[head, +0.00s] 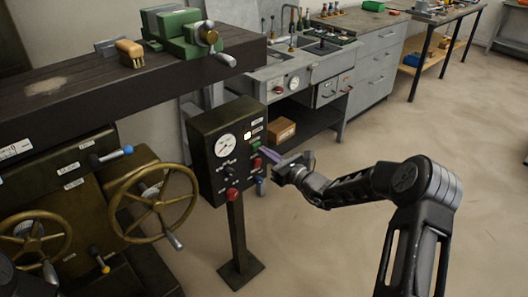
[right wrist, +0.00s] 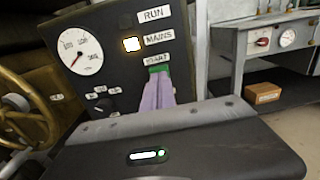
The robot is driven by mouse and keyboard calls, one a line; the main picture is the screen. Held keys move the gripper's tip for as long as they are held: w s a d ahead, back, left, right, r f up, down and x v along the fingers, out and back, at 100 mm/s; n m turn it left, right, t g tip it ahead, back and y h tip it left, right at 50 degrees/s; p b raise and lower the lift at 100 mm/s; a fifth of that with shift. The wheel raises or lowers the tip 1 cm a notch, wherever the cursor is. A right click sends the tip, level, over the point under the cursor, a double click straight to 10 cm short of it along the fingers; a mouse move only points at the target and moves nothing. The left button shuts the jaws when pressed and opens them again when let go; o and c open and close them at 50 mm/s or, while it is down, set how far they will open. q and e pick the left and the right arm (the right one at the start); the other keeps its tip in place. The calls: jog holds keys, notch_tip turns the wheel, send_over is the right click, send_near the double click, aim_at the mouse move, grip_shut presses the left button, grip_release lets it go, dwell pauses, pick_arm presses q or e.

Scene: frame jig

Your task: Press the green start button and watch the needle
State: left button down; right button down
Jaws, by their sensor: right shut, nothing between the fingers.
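The dark control box (head: 205,128) stands on a post. The green start button (right wrist: 158,69) shows under the START label in the right wrist view, its lower part hidden by my fingers. My right gripper (right wrist: 158,85) is shut and empty, its purple fingertips at the button; I cannot tell whether they touch it. In the head view my right gripper (head: 266,153) reaches the box's right side. The white round gauge (right wrist: 81,52) has its needle pointing to the lower left. It also shows in the head view (head: 225,145). My left gripper is not in view.
The MAINS lamp (right wrist: 131,44) is lit; the RUN lamp (right wrist: 125,20) looks dark. A red knob (head: 232,194) sits low on the box. A brass handwheel (head: 152,203) stands close at left. A cardboard box (head: 281,130) lies on a shelf behind. The floor at right is clear.

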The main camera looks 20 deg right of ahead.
jog(key=shift+w+a, duration=0.2)
jog(key=shift+w, duration=0.3)
